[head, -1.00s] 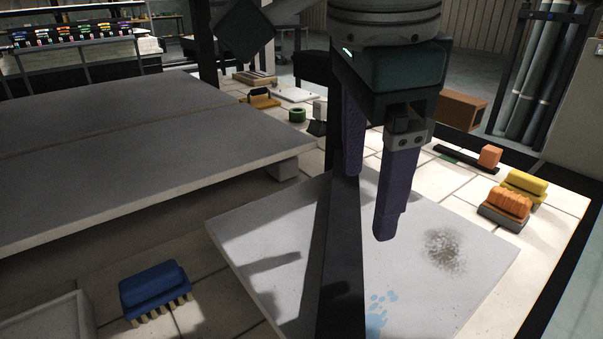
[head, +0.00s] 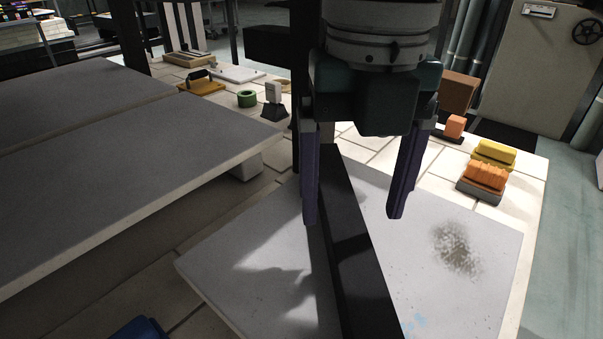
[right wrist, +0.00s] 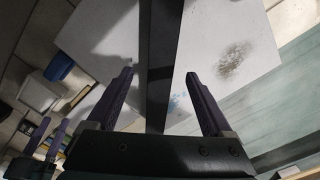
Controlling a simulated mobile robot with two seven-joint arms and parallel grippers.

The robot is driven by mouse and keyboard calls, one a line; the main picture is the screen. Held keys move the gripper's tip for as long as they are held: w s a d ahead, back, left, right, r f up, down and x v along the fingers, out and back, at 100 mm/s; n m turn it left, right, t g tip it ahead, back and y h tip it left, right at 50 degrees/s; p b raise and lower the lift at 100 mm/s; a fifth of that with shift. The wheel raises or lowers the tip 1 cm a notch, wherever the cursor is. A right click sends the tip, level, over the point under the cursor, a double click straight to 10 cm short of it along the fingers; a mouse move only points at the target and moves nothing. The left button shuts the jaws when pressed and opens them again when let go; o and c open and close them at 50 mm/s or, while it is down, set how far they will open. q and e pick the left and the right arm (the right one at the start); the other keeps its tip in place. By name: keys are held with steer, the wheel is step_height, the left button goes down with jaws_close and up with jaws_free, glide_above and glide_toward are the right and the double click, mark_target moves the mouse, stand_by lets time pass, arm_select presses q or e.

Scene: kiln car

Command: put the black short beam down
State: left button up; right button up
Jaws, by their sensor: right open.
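The black short beam (head: 350,245) runs lengthwise over the pale grey slab (head: 465,215), past the bottom edge of the head view. It also shows in the right wrist view (right wrist: 160,50), crossing the slab between my fingers. I cannot tell whether it lies fully flat on the slab. My right gripper (head: 353,219) is open, its two purple fingers apart on either side of the beam with gaps. Part of the beam's far end is hidden behind the gripper. Purple fingers of my left gripper (right wrist: 48,138) show at the lower left of the right wrist view, too small to judge.
A large grey raised slab (head: 130,160) stands at left. Orange (head: 485,176) and yellow (head: 494,152) brushes lie to the right. A blue brush (head: 138,329) is at bottom left.

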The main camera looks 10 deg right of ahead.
mark_target(351, 243)
steer(key=shift+s+d+f, duration=0.1)
steer(key=shift+s+f, duration=0.1)
steer(key=shift+f, duration=0.3)
steer(key=shift+s+f, duration=0.15)
steer(key=shift+f, duration=0.35)
arm_select(q)
steer(key=shift+s+d+f+b, duration=0.1)
steer(key=shift+d+f+b, duration=0.05)
steer(key=shift+f+b, duration=0.35)
steer(key=shift+s+d+f+b, duration=0.1)
steer(key=shift+f+b, duration=0.3)
steer(key=shift+f, duration=0.15)
arm_select(e)
step_height(351, 243, down, 4)
steer(key=shift+s+f, duration=0.1)
steer(key=shift+s, duration=0.05)
arm_select(q)
steer(key=shift+a, duration=0.1)
arm_select(e)
steer(key=shift+c, duration=0.7)
steer(key=c, duration=1.2)
jaws_close()
steer(key=shift+r, duration=0.2)
